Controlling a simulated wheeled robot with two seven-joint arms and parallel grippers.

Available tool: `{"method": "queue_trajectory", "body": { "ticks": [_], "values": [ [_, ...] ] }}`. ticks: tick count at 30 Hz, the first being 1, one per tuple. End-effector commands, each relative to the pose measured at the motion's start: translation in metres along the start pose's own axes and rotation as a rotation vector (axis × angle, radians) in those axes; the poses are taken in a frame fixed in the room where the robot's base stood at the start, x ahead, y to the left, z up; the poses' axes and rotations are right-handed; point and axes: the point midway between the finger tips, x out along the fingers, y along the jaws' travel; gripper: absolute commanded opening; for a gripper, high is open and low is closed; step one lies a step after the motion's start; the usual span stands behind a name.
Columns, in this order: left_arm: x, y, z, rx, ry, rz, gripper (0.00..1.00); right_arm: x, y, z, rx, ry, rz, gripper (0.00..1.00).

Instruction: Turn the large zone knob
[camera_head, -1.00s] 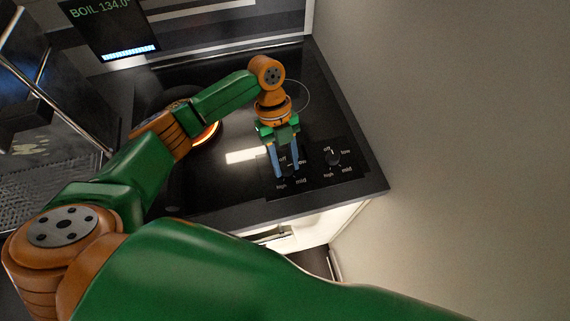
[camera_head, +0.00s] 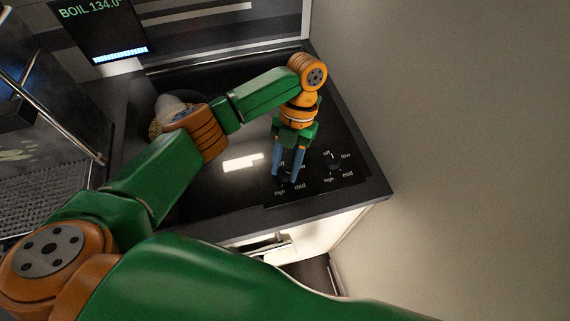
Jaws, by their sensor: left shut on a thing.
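Two knobs sit on the black control panel at the front right of the cooktop, ringed by off, low, mid and high labels. My left gripper (camera_head: 288,176) points down over the left knob, its two blue fingers shut on it. That knob is mostly hidden between the fingers, so its pointer cannot be read. The right knob (camera_head: 335,161) stands free beside it, with its labels visible. I cannot tell from the labels which knob serves the large zone. My right gripper is out of view.
The black glass cooktop (camera_head: 205,183) lies under my left arm. A round pale object (camera_head: 168,104) shows behind my arm at its left. A display (camera_head: 103,28) reads BOIL 134.0. A grey wall (camera_head: 470,120) stands close on the right.

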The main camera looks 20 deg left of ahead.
Motion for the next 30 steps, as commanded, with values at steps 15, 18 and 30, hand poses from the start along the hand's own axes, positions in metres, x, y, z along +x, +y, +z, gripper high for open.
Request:
{"method": "queue_trajectory", "body": {
  "ticks": [15, 18, 30],
  "values": [
    [-0.0003, -0.0012, 0.0003, 0.150, -0.002, 0.061, 0.00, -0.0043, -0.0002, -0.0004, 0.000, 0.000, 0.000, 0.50],
    [-0.0001, -0.0012, 0.0003, 0.154, -0.002, 0.063, 0.00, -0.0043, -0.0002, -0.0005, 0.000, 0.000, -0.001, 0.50],
    [0.0003, -0.0012, 0.0004, 0.154, -0.002, 0.063, 0.62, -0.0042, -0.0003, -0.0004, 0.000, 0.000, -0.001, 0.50]
  ]
}}
